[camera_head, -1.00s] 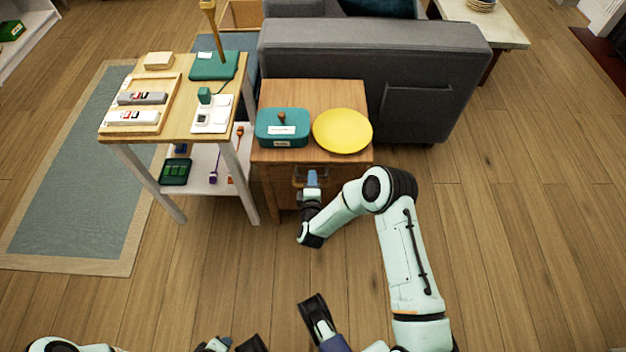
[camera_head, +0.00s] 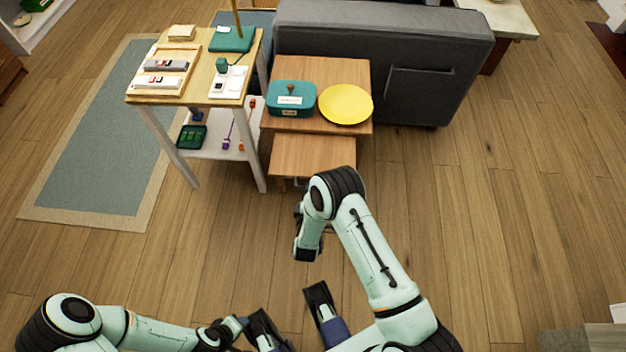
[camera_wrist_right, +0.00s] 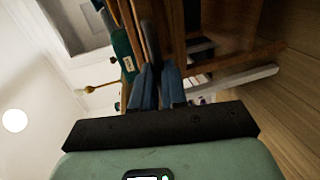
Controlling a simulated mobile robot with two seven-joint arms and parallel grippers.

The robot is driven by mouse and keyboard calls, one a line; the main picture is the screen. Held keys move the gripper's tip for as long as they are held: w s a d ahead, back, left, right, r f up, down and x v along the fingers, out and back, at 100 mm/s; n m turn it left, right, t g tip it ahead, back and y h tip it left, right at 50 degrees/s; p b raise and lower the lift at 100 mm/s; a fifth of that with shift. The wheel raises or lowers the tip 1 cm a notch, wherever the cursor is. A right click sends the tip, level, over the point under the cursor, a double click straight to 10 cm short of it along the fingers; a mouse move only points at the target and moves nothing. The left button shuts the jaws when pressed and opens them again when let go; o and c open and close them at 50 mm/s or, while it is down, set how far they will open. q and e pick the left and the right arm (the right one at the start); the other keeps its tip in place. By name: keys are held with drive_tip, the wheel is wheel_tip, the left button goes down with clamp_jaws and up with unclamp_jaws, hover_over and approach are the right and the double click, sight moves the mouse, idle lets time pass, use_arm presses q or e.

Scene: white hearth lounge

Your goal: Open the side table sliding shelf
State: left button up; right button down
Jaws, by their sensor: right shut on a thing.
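The wooden side table (camera_head: 335,72) stands against the back of the grey sofa. Its sliding shelf (camera_head: 312,153) sticks out toward me below the tabletop, with a bare flat wooden upper surface. My right gripper (camera_head: 298,186) is at the shelf's front, mostly hidden by my own arm in the head view.
A teal box (camera_head: 291,99) and a yellow plate (camera_head: 346,104) sit on the tabletop. A taller white-legged table (camera_head: 208,88) with trays and a lamp stands close on the left. The grey sofa (camera_head: 400,45) is behind. Wooden floor at right is clear.

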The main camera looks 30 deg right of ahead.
use_arm(q)
drive_tip(key=shift+s+r, duration=0.2)
drive_tip(key=shift+s, duration=0.35)
use_arm(e)
drive_tip(key=shift+s+a+r, duration=0.1)
drive_tip(key=shift+s+a, duration=0.25)
drive_tip(key=shift+s, duration=0.2)
drive_tip(key=c, duration=1.2)
unclamp_jaws()
drive_tip(key=shift+o, duration=0.2)
use_arm(q)
drive_tip(key=shift+g+h, duration=0.3)
drive_tip(key=shift+g, duration=0.3)
drive_tip(key=s+r, duration=0.1)
drive_tip(key=s+d+r+p, duration=0.1)
drive_tip(key=s+p, duration=0.1)
drive_tip(key=shift+s+d+r, duration=0.25)
drive_tip(key=shift+r, duration=0.15)
use_arm(e)
drive_tip(key=v, duration=1.3)
drive_tip(key=shift+s+a, duration=0.1)
drive_tip(key=shift+a, duration=0.05)
